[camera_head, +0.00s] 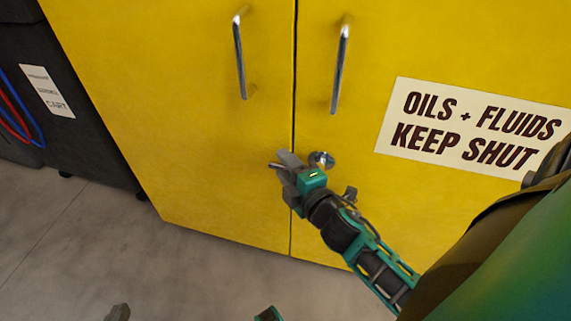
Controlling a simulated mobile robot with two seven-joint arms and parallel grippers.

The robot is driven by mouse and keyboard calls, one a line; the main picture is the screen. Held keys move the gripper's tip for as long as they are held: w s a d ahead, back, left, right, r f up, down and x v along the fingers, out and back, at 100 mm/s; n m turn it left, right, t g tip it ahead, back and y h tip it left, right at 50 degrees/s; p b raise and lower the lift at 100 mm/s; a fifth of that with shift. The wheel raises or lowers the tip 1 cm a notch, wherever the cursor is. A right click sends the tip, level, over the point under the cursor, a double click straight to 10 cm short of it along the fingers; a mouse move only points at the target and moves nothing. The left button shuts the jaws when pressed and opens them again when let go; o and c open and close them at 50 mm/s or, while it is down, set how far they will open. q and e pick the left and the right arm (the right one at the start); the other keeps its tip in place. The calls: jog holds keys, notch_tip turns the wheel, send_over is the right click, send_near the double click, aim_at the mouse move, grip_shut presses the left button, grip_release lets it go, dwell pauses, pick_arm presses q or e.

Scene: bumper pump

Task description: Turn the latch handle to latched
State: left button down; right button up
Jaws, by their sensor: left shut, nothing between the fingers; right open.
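The latch handle's round metal pivot (321,158) sits on the right door of the yellow cabinet, just right of the seam between the doors. My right gripper (284,166) is open at the seam, left of the pivot. A short metal rod end shows at its fingers and looks like the handle's tip. The gripper hides the stretch between tip and pivot, so I cannot tell whether the fingers touch the handle. My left gripper (118,312) shows only as a small grey piece at the bottom edge, away from the cabinet.
Two upright chrome door pulls (239,57) are above the latch, one on each door. A sign (470,125) reading "OILS + FLUIDS KEEP SHUT" is on the right door. A dark cart (85,110) with red and blue hoses stands at left. The floor (100,235) in front is clear.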

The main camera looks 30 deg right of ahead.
pick_arm(q)
jog(key=shift+s+f, duration=0.1)
jog(key=shift+f, duration=0.15)
pick_arm(e)
grip_shut()
pick_arm(q)
jog(key=shift+a+r, duration=0.1)
